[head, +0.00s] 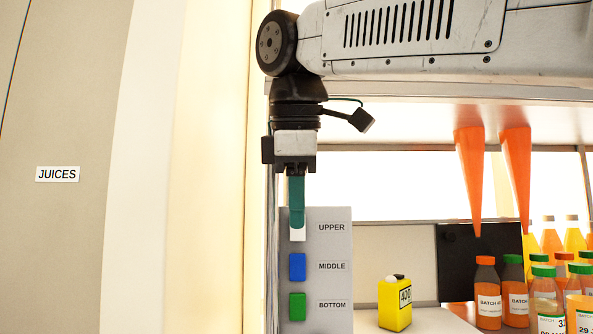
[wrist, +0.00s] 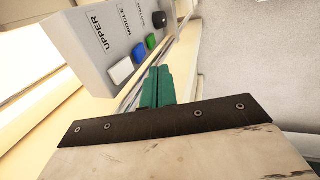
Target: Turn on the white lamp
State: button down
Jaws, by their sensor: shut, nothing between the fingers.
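A grey panel (head: 328,293) carries a white button (head: 298,235) beside the label UPPER, a blue button (head: 297,267) beside MIDDLE and a green button (head: 297,306) beside BOTTOM. My gripper (head: 297,222) points down, its teal fingers shut and empty, covering the upper part of the white button in the head view. In the wrist view the shut fingertips (wrist: 158,70) appear to the right of the white button (wrist: 121,71), with a gap in the picture; contact is not visible. I cannot make out a separate white lamp.
A black knob (wrist: 159,19) sits on the panel's far end. A yellow canister (head: 394,305) stands to the right of the panel. Several juice bottles (head: 488,295) stand farther right, below two hanging orange cones (head: 470,165). A JUICES sign (head: 57,174) is on the left wall.

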aim_at(298, 238)
jog(key=shift+w+f, duration=0.4)
jog(key=shift+w, duration=0.35)
jog(key=shift+w+f, duration=0.35)
jog(key=shift+w, duration=0.45)
jog(key=shift+w+f, duration=0.4)
jog(key=shift+w, duration=0.35)
jog(key=shift+w+f+t, duration=0.15)
jog(key=shift+w+t, duration=0.1)
jog(key=shift+t, duration=0.15)
jog(key=shift+r, duration=0.2)
jog(key=shift+r, duration=0.65)
jog(key=shift+s, duration=0.2)
